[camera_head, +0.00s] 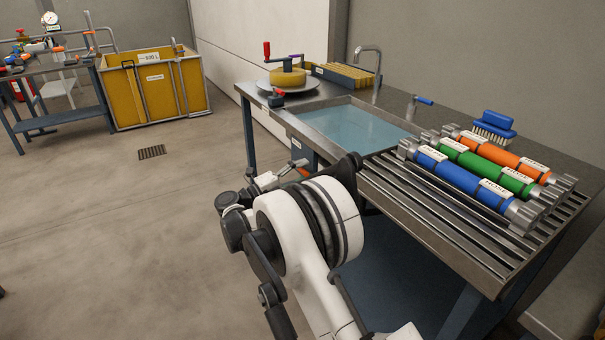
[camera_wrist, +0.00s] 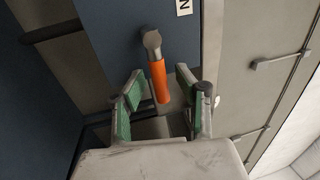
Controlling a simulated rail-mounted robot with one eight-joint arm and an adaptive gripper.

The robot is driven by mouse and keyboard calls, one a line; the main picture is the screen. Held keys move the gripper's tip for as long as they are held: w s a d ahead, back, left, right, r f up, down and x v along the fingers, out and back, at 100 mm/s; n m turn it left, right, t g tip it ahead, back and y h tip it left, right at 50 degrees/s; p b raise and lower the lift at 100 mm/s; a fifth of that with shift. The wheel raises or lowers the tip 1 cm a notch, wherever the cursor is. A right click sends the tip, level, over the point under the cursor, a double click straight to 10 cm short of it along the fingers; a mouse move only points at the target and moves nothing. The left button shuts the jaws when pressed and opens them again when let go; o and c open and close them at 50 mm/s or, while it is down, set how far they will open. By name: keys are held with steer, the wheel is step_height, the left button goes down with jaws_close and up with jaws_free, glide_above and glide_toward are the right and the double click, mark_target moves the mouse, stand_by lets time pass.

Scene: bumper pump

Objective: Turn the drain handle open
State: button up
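The drain handle (camera_wrist: 158,80) is an orange-sleeved lever with a grey metal end, seen in the wrist view against a dark blue panel. My gripper (camera_wrist: 160,92) is open, its two green-padded fingers on either side of the orange sleeve. I see gaps between the sleeve and both pads, so it does not look gripped. In the head view my white arm reaches to the front of the sink bench, and its wrist hides most of the handle area. The sink basin (camera_head: 350,126) holds bluish water.
Blue, green and orange cylinders (camera_head: 465,185) lie on the slatted rack (camera_head: 430,215) right of the basin. A blue brush (camera_head: 493,123) and a blue-handled tap (camera_head: 424,100) are behind. A yellow tank (camera_head: 155,90) stands back left. Open floor (camera_head: 120,230) lies left.

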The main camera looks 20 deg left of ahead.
jaws_close()
